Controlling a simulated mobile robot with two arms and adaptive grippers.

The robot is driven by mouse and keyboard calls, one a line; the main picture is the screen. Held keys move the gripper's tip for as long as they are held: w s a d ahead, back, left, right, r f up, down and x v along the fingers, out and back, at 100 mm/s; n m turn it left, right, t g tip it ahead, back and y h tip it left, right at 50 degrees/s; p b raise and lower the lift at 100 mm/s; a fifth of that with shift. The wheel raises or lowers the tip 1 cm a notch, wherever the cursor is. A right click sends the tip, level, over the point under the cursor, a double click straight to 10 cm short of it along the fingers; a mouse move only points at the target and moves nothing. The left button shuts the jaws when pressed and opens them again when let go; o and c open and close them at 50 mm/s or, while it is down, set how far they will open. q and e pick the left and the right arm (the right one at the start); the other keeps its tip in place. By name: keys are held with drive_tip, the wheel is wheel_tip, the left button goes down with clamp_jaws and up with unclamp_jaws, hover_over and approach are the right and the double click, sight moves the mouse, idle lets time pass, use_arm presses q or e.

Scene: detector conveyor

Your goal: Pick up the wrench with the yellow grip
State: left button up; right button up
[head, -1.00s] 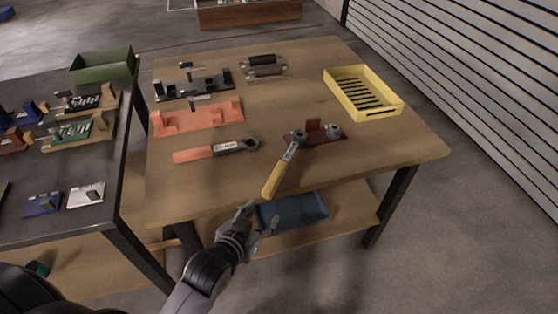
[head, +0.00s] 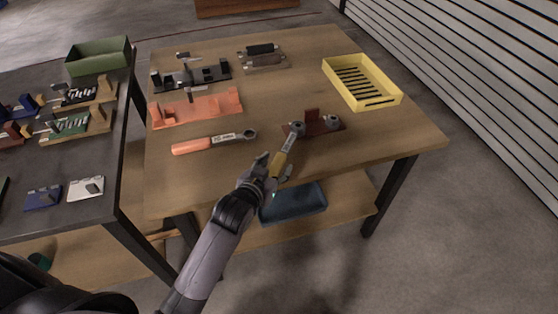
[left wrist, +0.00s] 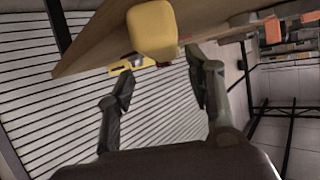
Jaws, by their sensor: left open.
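The wrench with the yellow grip (head: 280,163) lies near the front edge of the wooden table, its metal head (head: 297,130) by a dark red holder (head: 318,124). My left gripper (head: 272,170) is open at the grip's near end, with a finger on each side of it in the head view. In the left wrist view, the yellow grip end (left wrist: 152,30) shows large, beyond the open fingertips (left wrist: 160,72). Whether the fingers touch the grip cannot be told. The right gripper is not in view.
A wrench with an orange grip (head: 195,145) lies to the left. A yellow tray (head: 392,101) stands at the back right, and orange (head: 200,111) and black (head: 165,88) fixtures at the back left. A blue bin (head: 297,204) sits on the lower shelf.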

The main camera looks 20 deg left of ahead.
sight(279, 158)
use_arm(q)
drive_tip(key=shift+a+x, duration=0.2)
drive_tip(key=shift+x, duration=1.15)
drive_tip(key=shift+a+x, duration=0.2)
drive_tip(key=shift+x, duration=1.1)
drive_tip(key=shift+c, duration=0.2)
clamp_jaws()
